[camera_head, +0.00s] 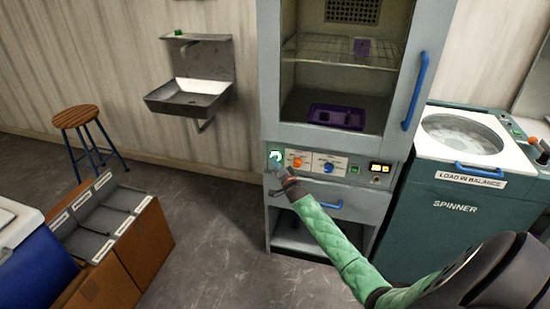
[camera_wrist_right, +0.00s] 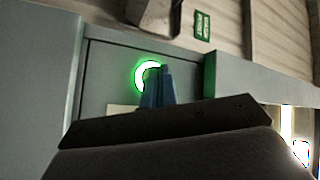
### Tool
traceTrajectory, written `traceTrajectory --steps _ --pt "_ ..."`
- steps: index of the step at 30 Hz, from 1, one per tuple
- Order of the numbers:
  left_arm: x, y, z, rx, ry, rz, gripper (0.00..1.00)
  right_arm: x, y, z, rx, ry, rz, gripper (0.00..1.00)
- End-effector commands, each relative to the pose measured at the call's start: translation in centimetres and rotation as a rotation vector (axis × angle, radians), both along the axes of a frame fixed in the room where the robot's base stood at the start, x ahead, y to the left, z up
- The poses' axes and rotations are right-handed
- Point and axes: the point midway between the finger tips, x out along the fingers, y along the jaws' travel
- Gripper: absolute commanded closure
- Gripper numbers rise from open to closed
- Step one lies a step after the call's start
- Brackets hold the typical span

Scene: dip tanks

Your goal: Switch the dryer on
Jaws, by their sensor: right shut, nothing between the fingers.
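The dryer (camera_head: 268,75) is a grey cabinet with a glass front and a blue door handle (camera_head: 416,90). Its control panel has a round button with a lit green ring (camera_head: 275,156) at the left end. The lit ring also shows in the right wrist view (camera_wrist_right: 142,74), partly covered by the fingertips. My right gripper (camera_head: 281,168) is shut and empty, with its tips at the lit button; I cannot tell whether they touch it. It also shows in the right wrist view (camera_wrist_right: 158,82). My left gripper is not in view.
An orange knob (camera_head: 297,162), a blue knob (camera_head: 328,168) and a small lit display (camera_head: 380,168) sit along the panel. The spinner (camera_head: 455,215) stands to the right. A sink (camera_head: 190,95) and stool (camera_head: 75,117) are left.

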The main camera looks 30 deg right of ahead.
Motion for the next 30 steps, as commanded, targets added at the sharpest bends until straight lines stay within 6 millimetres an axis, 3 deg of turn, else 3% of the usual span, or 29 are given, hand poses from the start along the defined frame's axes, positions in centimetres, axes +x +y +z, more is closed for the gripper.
traceTrajectory --steps 13,30 --pt "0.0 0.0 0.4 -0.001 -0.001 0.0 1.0 -0.4 0.5 0.1 0.001 0.0 0.002 1.0" --pt "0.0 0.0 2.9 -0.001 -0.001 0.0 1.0 -3.3 3.9 0.1 0.001 0.001 0.001 1.0"
